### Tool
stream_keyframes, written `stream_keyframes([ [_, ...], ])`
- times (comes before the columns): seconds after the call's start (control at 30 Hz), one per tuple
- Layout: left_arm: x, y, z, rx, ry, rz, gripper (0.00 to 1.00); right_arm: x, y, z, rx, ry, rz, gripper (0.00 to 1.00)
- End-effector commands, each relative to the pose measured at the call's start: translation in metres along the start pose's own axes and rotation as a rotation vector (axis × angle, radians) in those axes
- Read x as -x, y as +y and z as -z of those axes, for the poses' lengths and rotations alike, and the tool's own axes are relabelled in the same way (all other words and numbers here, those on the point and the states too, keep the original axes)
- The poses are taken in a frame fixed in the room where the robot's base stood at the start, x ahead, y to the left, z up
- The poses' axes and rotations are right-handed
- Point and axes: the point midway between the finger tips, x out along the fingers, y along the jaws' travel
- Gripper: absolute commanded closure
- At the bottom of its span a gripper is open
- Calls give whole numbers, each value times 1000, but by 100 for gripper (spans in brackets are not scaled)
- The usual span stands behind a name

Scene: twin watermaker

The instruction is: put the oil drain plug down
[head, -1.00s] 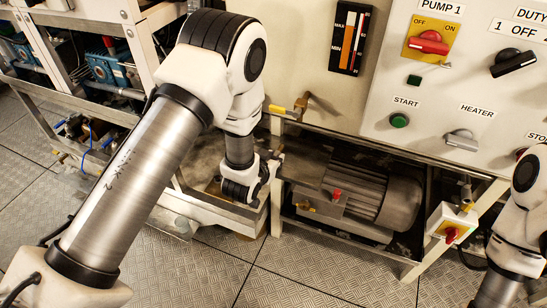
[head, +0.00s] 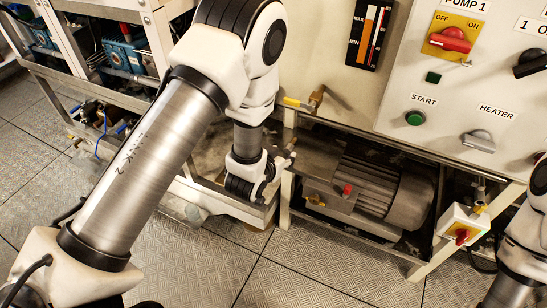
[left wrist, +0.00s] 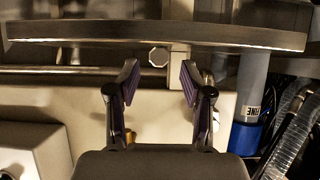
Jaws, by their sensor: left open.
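A small pale hexagonal head (left wrist: 159,57), which looks like the oil drain plug, shows in the left wrist view beside a light block under a metal rail. My left gripper (left wrist: 158,85) is open, with one finger on each side of the picture's middle. The plug head shows between and beyond the fingertips, and I see no finger touching it. I cannot tell whether it is seated or lying loose. In the head view my left arm reaches down beside the frame, and its fingers are mostly hidden. My right gripper is out of view; only its arm shows at the right edge.
A grey motor (head: 380,190) sits in the frame right of my left wrist. A yellow-handled valve (head: 300,103) is above it. A red-and-yellow switch (head: 461,233) stands at right. A blue-collared pipe (left wrist: 247,125) and hoses are close right in the wrist view.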

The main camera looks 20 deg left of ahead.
Motion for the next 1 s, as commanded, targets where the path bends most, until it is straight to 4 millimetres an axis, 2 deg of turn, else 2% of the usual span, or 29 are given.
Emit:
stream_keyframes([
  [0.1, 34, 0, 2, -3, 3, 0, 51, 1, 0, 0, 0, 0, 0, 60],
  [0.3, 76, 0, 2, -2, 7, 0, 51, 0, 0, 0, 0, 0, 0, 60],
  [0.4, 85, 0, 3, -2, 9, 0, 51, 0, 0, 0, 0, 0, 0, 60],
  [0.53, 88, 0, 3, -2, 10, 0, 51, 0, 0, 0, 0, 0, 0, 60],
  [0.6, 87, -1, -7, 1, -21, 3, 51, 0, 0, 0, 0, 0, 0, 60],
  [0.67, 87, -5, -33, 8, -102, 11, 51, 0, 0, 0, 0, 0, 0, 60],
  [0.77, 96, -15, -113, 24, -352, 30, 51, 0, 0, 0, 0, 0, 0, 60],
  [0.8, 107, -19, -151, 34, -477, 37, 51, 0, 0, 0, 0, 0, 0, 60],
  [0.87, 129, -23, -204, 44, -661, 42, 51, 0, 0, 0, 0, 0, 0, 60],
  [0.9, 146, -25, -234, 53, -773, 42, 51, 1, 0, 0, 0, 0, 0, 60],
  [1.0, 184, -27, -285, 65, -980, 36, 51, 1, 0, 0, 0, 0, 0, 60],
])
